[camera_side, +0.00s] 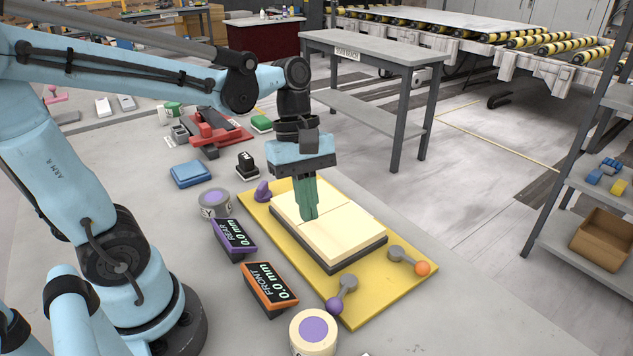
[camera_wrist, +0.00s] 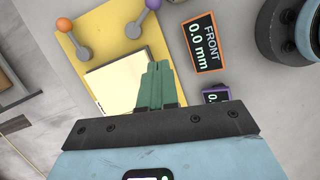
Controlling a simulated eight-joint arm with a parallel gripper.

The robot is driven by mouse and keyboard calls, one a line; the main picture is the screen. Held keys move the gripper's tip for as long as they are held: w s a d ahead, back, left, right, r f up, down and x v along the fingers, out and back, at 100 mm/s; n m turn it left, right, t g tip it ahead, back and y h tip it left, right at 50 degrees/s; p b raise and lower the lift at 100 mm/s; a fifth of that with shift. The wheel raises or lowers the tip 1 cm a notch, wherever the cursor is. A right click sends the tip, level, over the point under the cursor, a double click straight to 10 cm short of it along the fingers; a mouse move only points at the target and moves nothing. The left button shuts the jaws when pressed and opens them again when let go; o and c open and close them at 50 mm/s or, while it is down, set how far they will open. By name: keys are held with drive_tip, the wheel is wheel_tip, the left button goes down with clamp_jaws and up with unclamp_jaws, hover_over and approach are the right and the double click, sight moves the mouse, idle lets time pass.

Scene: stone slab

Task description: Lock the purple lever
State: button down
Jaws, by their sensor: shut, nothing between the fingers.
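The purple lever has a grey round hub and a purple ball knob (camera_side: 334,305). It sits at the near corner of the yellow base plate (camera_side: 410,286), and its arm points away from the cream block toward the plate's near edge. In the wrist view its knob (camera_wrist: 152,4) is at the top edge. My gripper (camera_side: 309,216) is shut and empty, pointing down over the cream block (camera_side: 340,238), well behind the lever; I cannot tell whether the tips touch the block. In the wrist view my gripper (camera_wrist: 160,72) hides part of the block.
An orange-knobbed lever (camera_side: 422,268) is at the plate's right corner. A small purple piece (camera_side: 262,191) is at its rear left. The FRONT display (camera_side: 268,286) and REAR display (camera_side: 233,238), both reading 0.0 mm, stand left of the plate. A purple-topped round container (camera_side: 313,332) is near the purple lever.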

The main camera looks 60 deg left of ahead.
sight(341, 300)
drive_tip(key=x, duration=1)
drive_tip(key=shift+f, duration=0.15)
drive_tip(key=shift+s+d+f, duration=0.1)
drive_tip(key=shift+s+d, duration=0.05)
drive_tip(key=shift+d, duration=0.45)
drive_tip(key=shift+s+d+f, duration=0.1)
drive_tip(key=shift+s+d, duration=0.05)
drive_tip(key=shift+d, duration=0.45)
drive_tip(key=shift+s+d, duration=0.1)
drive_tip(key=shift+d, duration=0.6)
drive_tip(key=shift+d+n, duration=0.3)
drive_tip(key=shift+n, duration=0.3)
drive_tip(key=shift+d+n+t, duration=0.35)
drive_tip(key=shift+n+t, duration=0.05)
drive_tip(key=shift+n, duration=0.4)
drive_tip(key=n, duration=0.1)
drive_tip(key=d+n+t, duration=0.1)
drive_tip(key=n, duration=0.1)
drive_tip(key=shift+w+d+n, duration=0.2)
drive_tip(key=shift+d+n, duration=0.05)
drive_tip(key=shift+n, duration=0.05)
drive_tip(key=shift+w+d, duration=0.75)
drive_tip(key=shift+d, duration=0.2)
drive_tip(key=shift+w+d, duration=0.15)
